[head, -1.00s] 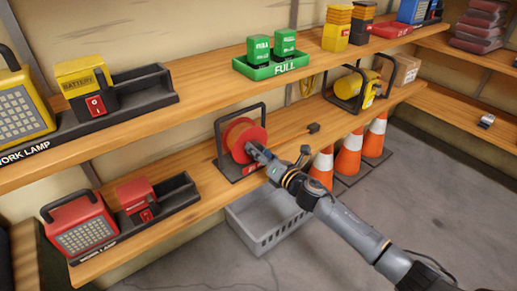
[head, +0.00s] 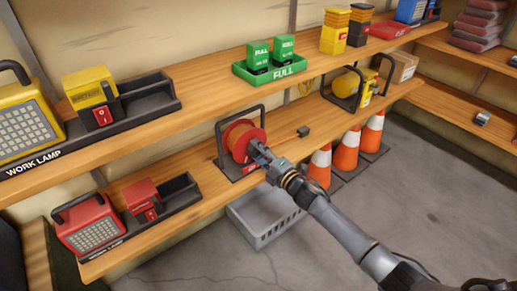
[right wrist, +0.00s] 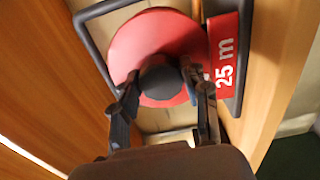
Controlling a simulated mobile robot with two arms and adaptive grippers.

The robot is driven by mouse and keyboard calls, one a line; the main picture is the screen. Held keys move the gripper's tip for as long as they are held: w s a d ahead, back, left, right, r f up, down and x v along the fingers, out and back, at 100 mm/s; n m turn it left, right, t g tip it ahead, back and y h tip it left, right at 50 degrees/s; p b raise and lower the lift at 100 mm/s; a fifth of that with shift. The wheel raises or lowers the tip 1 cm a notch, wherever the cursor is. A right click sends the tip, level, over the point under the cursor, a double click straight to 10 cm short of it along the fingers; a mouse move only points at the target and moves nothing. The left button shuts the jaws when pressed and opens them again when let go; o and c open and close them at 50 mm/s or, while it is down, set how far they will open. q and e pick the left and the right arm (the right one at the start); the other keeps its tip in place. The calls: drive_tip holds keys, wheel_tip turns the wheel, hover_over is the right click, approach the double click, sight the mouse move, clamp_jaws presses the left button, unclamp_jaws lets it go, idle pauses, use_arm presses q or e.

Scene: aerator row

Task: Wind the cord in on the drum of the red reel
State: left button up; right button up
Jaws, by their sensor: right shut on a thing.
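My right gripper (head: 259,153) is at the reel's front face. In the right wrist view, the red disc (right wrist: 125,45) has a round dark knob (right wrist: 160,80) in front of it, and my right gripper (right wrist: 158,88) is shut on this knob. My left gripper is not in view.
A red work lamp (head: 90,230) stands left on the same shelf; a yellow reel (head: 348,83) stands to the right. Traffic cones (head: 348,153) and a grey crate (head: 262,228) are on the floor below. The upper shelf (head: 205,95) runs above the reel.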

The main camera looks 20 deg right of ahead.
drive_tip(key=m+p, duration=0.2)
drive_tip(key=m, duration=0.3)
drive_tip(key=shift+m, duration=0.3)
drive_tip(key=m+p, duration=0.2)
drive_tip(key=m, duration=0.3)
drive_tip(key=shift+f, duration=0.15)
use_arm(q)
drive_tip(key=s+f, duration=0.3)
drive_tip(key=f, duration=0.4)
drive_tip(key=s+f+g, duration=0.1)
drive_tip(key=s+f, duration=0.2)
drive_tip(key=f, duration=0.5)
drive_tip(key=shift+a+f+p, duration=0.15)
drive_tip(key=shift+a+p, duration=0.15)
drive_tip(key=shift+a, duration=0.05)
use_arm(e)
drive_tip(key=shift+f+m, duration=0.1)
drive_tip(key=shift+m, duration=1.1)
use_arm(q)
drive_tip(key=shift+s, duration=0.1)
use_arm(e)
drive_tip(key=o, duration=1.2)
drive_tip(key=shift+c, duration=0.2)
drive_tip(key=shift+s, duration=0.1)
drive_tip(key=v, duration=1.2)
